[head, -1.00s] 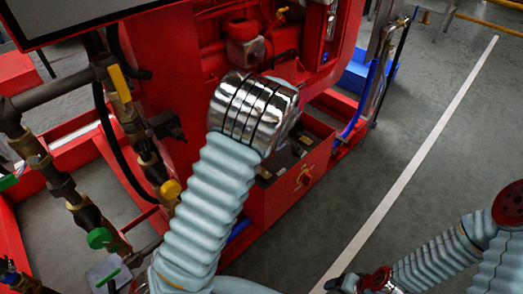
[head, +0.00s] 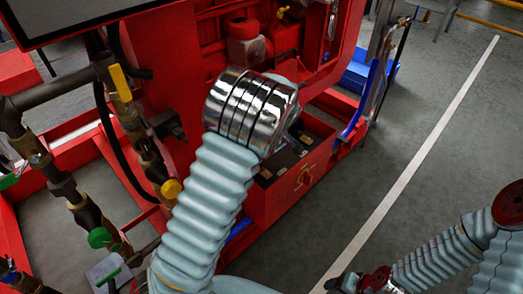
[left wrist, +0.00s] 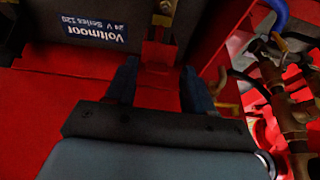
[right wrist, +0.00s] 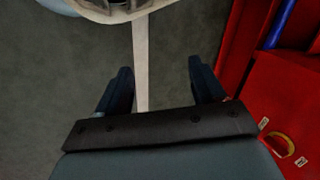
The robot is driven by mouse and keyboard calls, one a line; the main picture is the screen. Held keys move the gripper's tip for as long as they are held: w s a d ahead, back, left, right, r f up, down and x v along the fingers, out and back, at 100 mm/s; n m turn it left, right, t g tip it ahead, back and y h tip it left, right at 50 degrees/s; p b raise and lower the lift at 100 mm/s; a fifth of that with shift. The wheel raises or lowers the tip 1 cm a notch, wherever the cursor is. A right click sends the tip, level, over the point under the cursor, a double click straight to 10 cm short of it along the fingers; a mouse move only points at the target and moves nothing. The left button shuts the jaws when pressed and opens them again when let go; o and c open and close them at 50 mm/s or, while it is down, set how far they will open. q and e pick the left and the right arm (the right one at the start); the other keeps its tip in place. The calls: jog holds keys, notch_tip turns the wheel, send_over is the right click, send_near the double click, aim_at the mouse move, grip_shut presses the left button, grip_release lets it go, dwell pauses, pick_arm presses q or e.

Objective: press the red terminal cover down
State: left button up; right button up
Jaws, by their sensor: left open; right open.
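In the head view my chrome wrist hides this gripper and most of the battery. My right gripper (right wrist: 161,82) is open and empty above the grey floor.
The red battery box (head: 285,195) has a rotary switch (head: 304,177) on its front. Pipes with a yellow-handled valve (head: 120,83) stand at the left. Grey floor with a white line (head: 420,150) is clear at the right.

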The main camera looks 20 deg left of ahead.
pick_arm(q)
jog(key=v, duration=1.2)
jog(key=shift+r+p, duration=0.2)
jog(key=shift+p, duration=0.1)
jog(key=shift+w+d, duration=0.1)
